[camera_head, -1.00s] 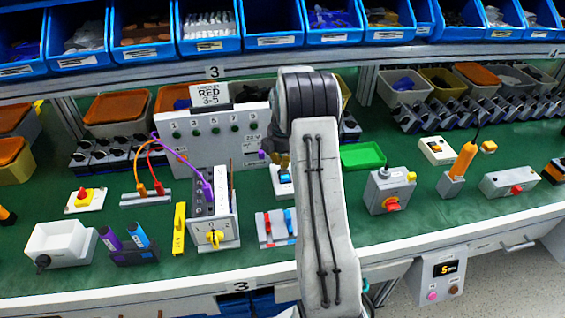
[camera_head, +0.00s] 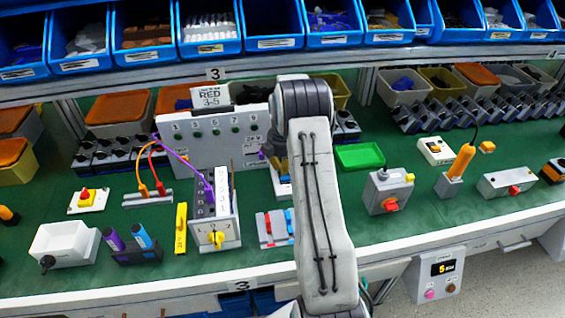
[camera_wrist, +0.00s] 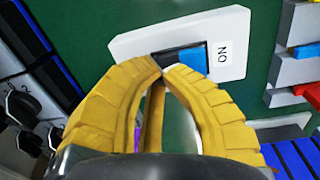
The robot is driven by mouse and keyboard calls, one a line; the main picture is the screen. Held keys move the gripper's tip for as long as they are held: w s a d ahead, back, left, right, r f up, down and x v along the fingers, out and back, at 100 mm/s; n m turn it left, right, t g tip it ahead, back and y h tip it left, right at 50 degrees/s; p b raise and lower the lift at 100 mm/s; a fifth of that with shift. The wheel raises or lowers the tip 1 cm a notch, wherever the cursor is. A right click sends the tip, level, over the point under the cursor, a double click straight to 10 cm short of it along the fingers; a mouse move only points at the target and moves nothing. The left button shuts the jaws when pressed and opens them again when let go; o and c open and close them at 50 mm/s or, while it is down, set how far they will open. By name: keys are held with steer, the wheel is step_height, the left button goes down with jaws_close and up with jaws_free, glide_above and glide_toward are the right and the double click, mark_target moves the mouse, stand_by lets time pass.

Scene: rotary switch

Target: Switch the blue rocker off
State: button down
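The blue rocker (camera_wrist: 193,58) sits in a white plate (camera_wrist: 140,43) on the green bench, seen in the wrist view. An ON label (camera_wrist: 223,52) is printed beside its blue end; a dark part lies at the other end. My gripper (camera_wrist: 163,71) has yellow fingers whose tips meet at the near edge of the rocker, over its dark end. Whether they touch it I cannot tell. Nothing shows held between them. In the head view my gripper (camera_head: 281,166) covers the rocker, and only part of the white plate (camera_head: 282,186) shows.
A grey block with red and blue levers (camera_head: 272,228) stands in front of the plate. A grey panel (camera_head: 215,135) stands behind at left, a green tray (camera_head: 360,156) at right. A box with a red knob (camera_head: 390,192) is further right.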

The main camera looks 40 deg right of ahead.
steer(key=shift+r, duration=0.15)
steer(key=shift+r+p, duration=0.45)
steer(key=shift+r, duration=0.2)
steer(key=shift+r, duration=0.1)
steer(key=shift+r, duration=0.3)
step_height(320, 180, up, 13)
steer(key=w+p, duration=0.1)
steer(key=p, duration=0.1)
steer(key=shift+w+d, duration=0.3)
steer(key=shift+d, duration=0.1)
steer(key=shift+r, duration=0.1)
stand_by(0.5)
